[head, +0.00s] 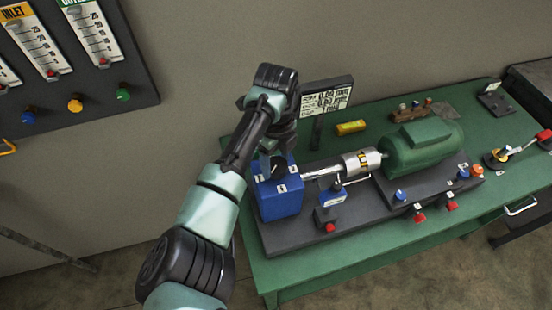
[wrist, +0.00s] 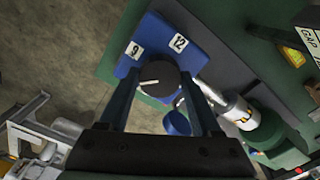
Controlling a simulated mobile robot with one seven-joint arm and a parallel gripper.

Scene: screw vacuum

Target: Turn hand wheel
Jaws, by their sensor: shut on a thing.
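The hand wheel (wrist: 158,80) is a dark round knob with a pale pointer line, on top of the blue box (head: 280,204). In the wrist view the pointer line lies near level. White labels "9" and "12" sit on the blue box top (wrist: 180,62) around the wheel. My gripper (wrist: 160,75) reaches down over the box from above, with one finger on each side of the wheel, and is shut on it. In the head view my gripper (head: 276,160) is at the box top, and my arm and gripper mostly hide the wheel.
The blue box joins a silver shaft (head: 362,161) and a green motor (head: 425,146) on a dark base on the green table (head: 300,276). A display sign (head: 327,100) stands close behind my gripper. A gauge panel (head: 75,50) hangs on the wall at left.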

